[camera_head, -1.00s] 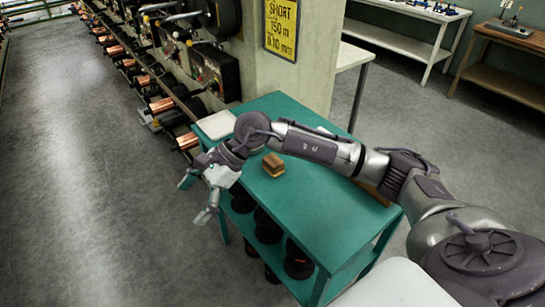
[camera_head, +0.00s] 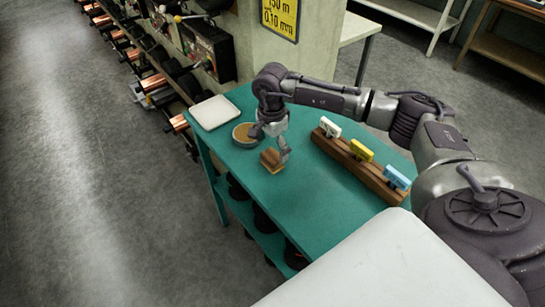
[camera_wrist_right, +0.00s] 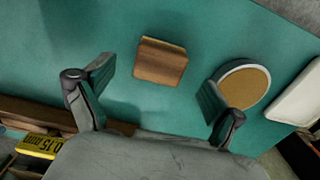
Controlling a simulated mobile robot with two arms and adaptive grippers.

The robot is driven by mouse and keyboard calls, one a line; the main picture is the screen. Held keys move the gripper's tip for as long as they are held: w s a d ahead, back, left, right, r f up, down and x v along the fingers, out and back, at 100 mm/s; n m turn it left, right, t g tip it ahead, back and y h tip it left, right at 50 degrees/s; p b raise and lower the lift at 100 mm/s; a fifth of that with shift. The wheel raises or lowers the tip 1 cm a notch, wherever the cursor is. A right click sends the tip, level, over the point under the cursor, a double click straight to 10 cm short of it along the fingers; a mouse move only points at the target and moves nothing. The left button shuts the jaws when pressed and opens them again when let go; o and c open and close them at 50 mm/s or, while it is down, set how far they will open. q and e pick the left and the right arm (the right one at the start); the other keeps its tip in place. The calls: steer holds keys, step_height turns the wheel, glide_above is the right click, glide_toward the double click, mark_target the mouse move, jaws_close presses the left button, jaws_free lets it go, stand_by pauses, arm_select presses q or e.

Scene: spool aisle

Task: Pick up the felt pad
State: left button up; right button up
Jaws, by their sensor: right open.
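The felt pad looks to be the small brown block with a yellowish layer along its lower edge (camera_head: 272,160), on the teal table top (camera_head: 310,195). In the right wrist view the block (camera_wrist_right: 160,62) lies between and beyond my fingertips, untouched. My right gripper (camera_head: 272,145) is open and empty, pointing down over the table close behind the block. In the right wrist view its two fingers (camera_wrist_right: 160,88) are spread wide. My left gripper is not in view.
A round dish with a tan centre (camera_head: 243,133) stands close to the right gripper, beside a white tray (camera_head: 215,112). A wooden rack (camera_head: 350,160) holds white, yellow and blue tags at the right. The table's front middle is clear.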

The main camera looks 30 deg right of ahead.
mark_target(271, 155)
steer(key=shift+a+f+p, duration=0.15)
steer(key=shift+f+p, duration=0.4)
step_height(271, 155, down, 4)
steer(key=shift+r+p, duration=0.15)
steer(key=shift+p, duration=0.6)
steer(key=shift+f, duration=0.25)
steer(key=c, duration=1.3)
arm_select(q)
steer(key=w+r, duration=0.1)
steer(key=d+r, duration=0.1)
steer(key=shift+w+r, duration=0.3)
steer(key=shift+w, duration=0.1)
arm_select(e)
steer(key=shift+c, duration=0.2)
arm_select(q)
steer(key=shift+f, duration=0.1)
arm_select(e)
steer(key=shift+r, duration=0.15)
